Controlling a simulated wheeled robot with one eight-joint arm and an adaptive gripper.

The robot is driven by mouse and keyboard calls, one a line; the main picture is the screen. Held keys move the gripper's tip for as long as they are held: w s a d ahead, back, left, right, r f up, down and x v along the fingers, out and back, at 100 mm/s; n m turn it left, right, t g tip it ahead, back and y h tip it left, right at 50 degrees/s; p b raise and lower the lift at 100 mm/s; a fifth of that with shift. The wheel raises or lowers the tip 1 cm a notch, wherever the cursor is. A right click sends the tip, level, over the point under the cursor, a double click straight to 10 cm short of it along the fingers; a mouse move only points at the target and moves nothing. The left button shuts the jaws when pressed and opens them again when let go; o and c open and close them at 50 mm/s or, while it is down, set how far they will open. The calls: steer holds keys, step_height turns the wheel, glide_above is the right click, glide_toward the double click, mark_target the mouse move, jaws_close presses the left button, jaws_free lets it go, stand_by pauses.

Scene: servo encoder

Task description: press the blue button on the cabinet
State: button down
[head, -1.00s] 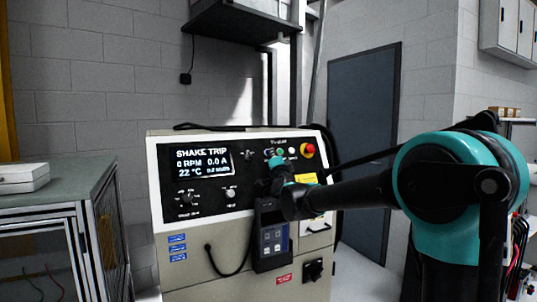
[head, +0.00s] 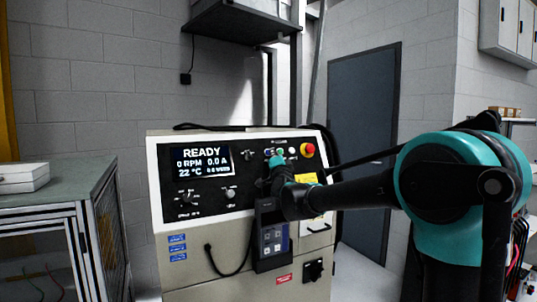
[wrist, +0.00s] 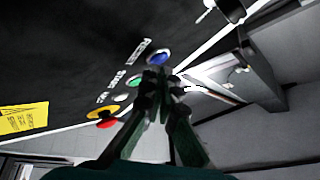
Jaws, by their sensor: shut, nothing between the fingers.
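The blue button (wrist: 158,57) shows in the wrist view as a shiny dome on the cabinet's dark panel, in line with a green button (wrist: 133,84). My gripper (wrist: 163,88) is shut and empty, its fingertips just below the blue button in the picture; I cannot tell whether they touch it. In the head view my gripper (head: 277,164) is in front of the upper right of the panel, partly covering the button row. The cabinet (head: 225,205) is pale with a black panel, and its screen (head: 202,160) reads READY, 0 RPM.
A red stop button (head: 307,150) is right of the button row. A handheld box (head: 272,240) with a cable hangs on the cabinet front below my gripper. A shelf (head: 235,22) is above, and a bench (head: 75,190) stands at left.

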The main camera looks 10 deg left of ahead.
steer(key=s+d, duration=0.1)
steer(key=s+d+r, duration=0.1)
steer(key=s, duration=0.1)
steer(key=s+d+r, duration=0.1)
steer(key=shift+s+r, duration=0.25)
stand_by(0.3)
steer(key=shift+f, duration=0.1)
steer(key=s+d+f+n+g+h, duration=0.1)
steer(key=s+d+f+n+g, duration=0.25)
steer(key=d+f, duration=0.45)
steer(key=s+d+f+n+g+h, duration=0.1)
steer(key=s+d+f+n+g, duration=0.2)
steer(key=f, duration=0.9)
steer(key=s+d+f+n+g+h, duration=0.1)
steer(key=s+d+f+n+g, duration=0.2)
steer(key=d+f, duration=0.6)
steer(key=s+d+f+g+h, duration=0.3)
steer(key=s+d+f, duration=0.3)
steer(key=s+f, duration=0.6)
steer(key=s+f+g, duration=0.2)
steer(key=s+f, duration=0.2)
steer(key=s, duration=0.3)
steer(key=s+d+f+g, duration=0.1)
steer(key=s+f+g, duration=0.1)
steer(key=s+f, duration=0.3)
steer(key=shift+s+n, duration=0.45)
steer(key=shift+s, duration=0.6)
